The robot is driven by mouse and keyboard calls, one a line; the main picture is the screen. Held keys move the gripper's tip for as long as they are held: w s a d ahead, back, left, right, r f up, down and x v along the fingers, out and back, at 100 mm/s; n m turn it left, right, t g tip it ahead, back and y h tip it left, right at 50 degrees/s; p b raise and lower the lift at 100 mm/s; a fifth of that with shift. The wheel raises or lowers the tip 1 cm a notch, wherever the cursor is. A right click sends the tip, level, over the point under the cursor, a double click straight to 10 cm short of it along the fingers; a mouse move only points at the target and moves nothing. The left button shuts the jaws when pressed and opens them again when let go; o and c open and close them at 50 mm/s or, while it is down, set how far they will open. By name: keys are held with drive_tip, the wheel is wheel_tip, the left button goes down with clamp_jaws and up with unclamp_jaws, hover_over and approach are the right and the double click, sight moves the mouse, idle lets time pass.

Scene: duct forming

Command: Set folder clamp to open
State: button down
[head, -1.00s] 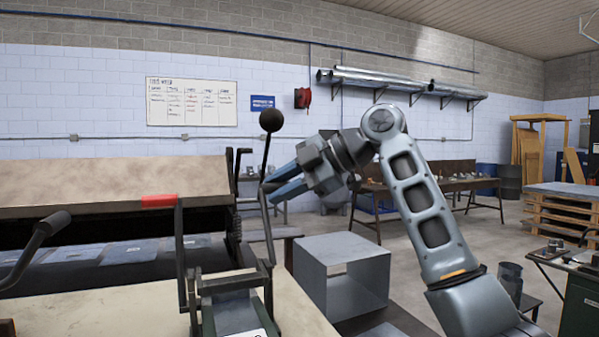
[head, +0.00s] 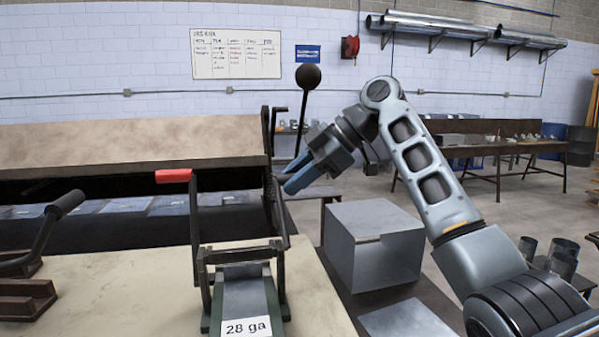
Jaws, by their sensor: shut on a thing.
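The folder (head: 120,148), a long machine with a pale beam and dark bed, fills the left of the head view. A lever with a black ball knob (head: 308,77) stands near its right end. The lever leans slightly right at the top. My gripper (head: 288,184) comes in from the right with its blue fingers at the lever's lower part, well below the knob. The fingers are shut on the lever; the exact contact is partly hidden. A thin bar (head: 284,222) runs down below the fingertips; I cannot tell whether it belongs to the lever.
A red-handled tool (head: 174,176) with a "28 ga" label stands in front, close below my gripper. A dark-handled tool (head: 45,235) is at the left. A grey metal box (head: 375,250) sits right of the folder. Open floor lies behind it.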

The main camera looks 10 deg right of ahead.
drive_tip(key=shift+a+f, duration=0.5)
drive_tip(key=shift+f, duration=0.15)
drive_tip(key=c, duration=1.2)
unclamp_jaws()
drive_tip(key=shift+w+a, duration=0.15)
drive_tip(key=shift+o, duration=1)
drive_tip(key=shift+r, duration=0.15)
drive_tip(key=shift+d+r, duration=0.1)
drive_tip(key=shift+d, duration=0.1)
drive_tip(key=b+v, duration=0.2)
drive_tip(key=v, duration=0.5)
drive_tip(key=shift+d+r, duration=0.2)
